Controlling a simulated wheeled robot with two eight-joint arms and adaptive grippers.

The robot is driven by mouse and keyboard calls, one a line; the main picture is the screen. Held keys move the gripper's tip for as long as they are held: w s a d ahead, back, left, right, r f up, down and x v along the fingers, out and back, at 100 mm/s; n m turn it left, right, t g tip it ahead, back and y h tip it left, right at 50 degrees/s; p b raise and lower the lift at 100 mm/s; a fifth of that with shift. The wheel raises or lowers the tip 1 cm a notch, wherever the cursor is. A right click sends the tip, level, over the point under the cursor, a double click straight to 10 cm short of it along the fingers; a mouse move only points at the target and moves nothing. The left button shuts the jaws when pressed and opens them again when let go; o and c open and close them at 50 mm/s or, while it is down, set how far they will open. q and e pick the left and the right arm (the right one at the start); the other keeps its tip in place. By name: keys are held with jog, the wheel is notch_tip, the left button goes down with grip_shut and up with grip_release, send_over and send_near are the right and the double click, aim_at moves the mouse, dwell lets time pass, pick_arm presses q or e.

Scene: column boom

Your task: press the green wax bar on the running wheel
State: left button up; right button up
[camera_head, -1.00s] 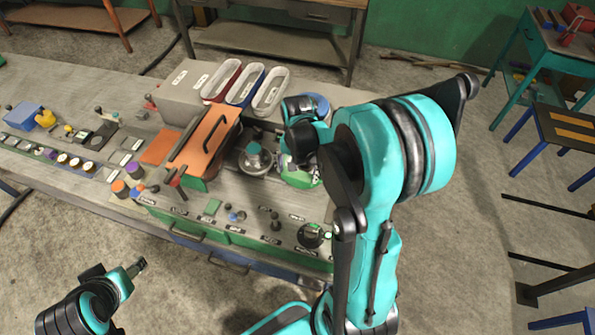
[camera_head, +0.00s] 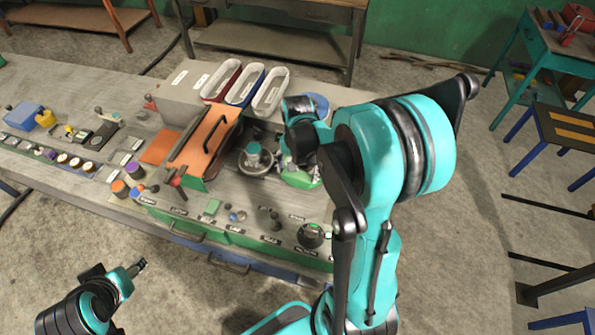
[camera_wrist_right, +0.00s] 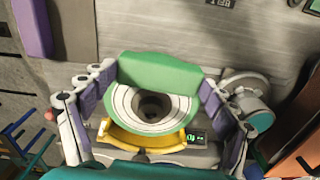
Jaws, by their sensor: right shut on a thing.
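The green wax bar (camera_wrist_right: 158,72) lies crosswise between the two purple-padded fingers of my right gripper (camera_wrist_right: 158,80) in the right wrist view. The fingers are shut on its ends. The bar overlaps the far edge of a pale ringed wheel (camera_wrist_right: 122,108) with a dark hub; whether they touch I cannot tell. In the head view my right arm hides most of the wheel, and only green and pale parts (camera_head: 299,180) show under the wrist. My left gripper (camera_head: 138,267) hangs apart from the bench at the lower left; its jaws are too small to read.
A yellow base with a small lit display (camera_wrist_right: 195,136) sits by the wheel. A grey round fixture (camera_head: 255,160) and an orange-lidded box (camera_head: 205,148) stand left of my right wrist. Red, blue and white trays (camera_head: 270,92) stand behind. Knobs and labels line the bench's front.

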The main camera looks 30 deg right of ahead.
jog(key=shift+r, duration=0.1)
dwell(0.3)
notch_tip(320, 180, up, 8)
jog(key=p, duration=0.6)
dwell(0.6)
